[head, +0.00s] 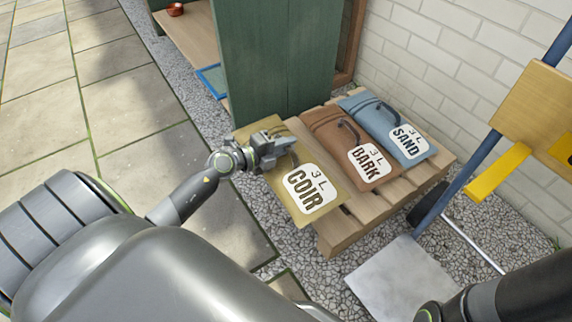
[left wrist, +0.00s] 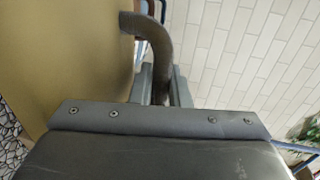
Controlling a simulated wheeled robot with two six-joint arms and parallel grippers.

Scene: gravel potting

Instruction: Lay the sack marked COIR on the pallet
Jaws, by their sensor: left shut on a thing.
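The tan sack marked COIR (head: 272,185) is at the left end of the wooden pallet (head: 340,236), label up, its lower edge reaching past the front slats. I cannot tell whether it rests on the slats or hangs just above them. My left gripper (head: 268,150) is at its upper left part, shut on its handle. In the left wrist view the dark curved handle (left wrist: 157,50) runs between the fingers (left wrist: 160,88), with the sack's tan face (left wrist: 65,60) at left. My right gripper is not in view.
A brown BARK sack (head: 328,130) and a blue SAND sack (head: 366,108) lie side by side to the right on the pallet. A dark green panel (head: 265,60) stands close behind my left gripper. A blue pole (head: 470,175) and a grey metal plate (head: 390,280) are at right.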

